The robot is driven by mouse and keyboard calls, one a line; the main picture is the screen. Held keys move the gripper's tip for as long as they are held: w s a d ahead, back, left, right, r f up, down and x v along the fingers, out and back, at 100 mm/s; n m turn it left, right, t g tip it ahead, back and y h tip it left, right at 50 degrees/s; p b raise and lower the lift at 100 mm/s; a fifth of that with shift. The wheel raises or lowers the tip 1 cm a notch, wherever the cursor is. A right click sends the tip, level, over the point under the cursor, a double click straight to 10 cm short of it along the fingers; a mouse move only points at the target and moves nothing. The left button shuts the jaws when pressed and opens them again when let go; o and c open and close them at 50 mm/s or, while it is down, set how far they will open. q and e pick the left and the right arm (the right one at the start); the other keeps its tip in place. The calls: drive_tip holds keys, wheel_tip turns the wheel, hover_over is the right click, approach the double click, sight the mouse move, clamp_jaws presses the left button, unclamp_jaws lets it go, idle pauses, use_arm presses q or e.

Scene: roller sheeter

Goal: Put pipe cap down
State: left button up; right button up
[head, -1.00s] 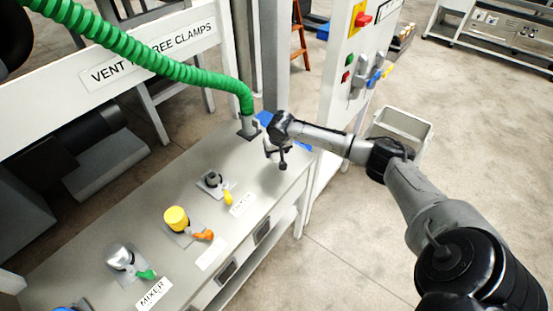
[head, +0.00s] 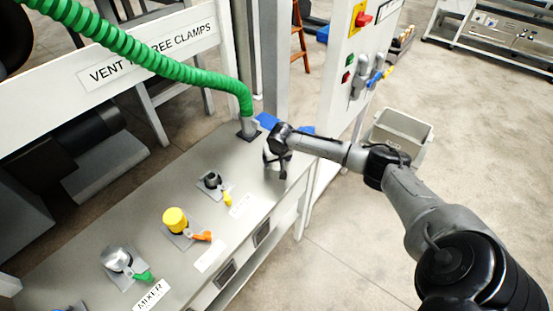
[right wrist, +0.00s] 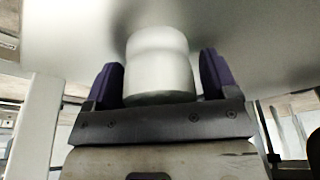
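The pipe cap (right wrist: 158,65) is a pale grey-white cylinder between the two dark fingers of my right gripper (right wrist: 160,78) in the right wrist view. The fingers lie close against its sides, and the gripper appears shut on it. In the head view my right gripper (head: 277,162) is low over the far right end of the grey table (head: 150,200), with the pale cap (head: 269,157) partly hidden by it. The cap's far end is close to the table surface; I cannot tell whether it touches. My left gripper is not in view.
Along the table stand a small dark fitting (head: 211,181), a yellow cap (head: 175,219) and a silver cap (head: 116,259), each by a coloured handle. A green hose (head: 160,66) ends at the table's back. A white control panel (head: 345,75) stands to the right.

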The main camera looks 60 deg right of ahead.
drive_tip(key=shift+o, duration=0.7)
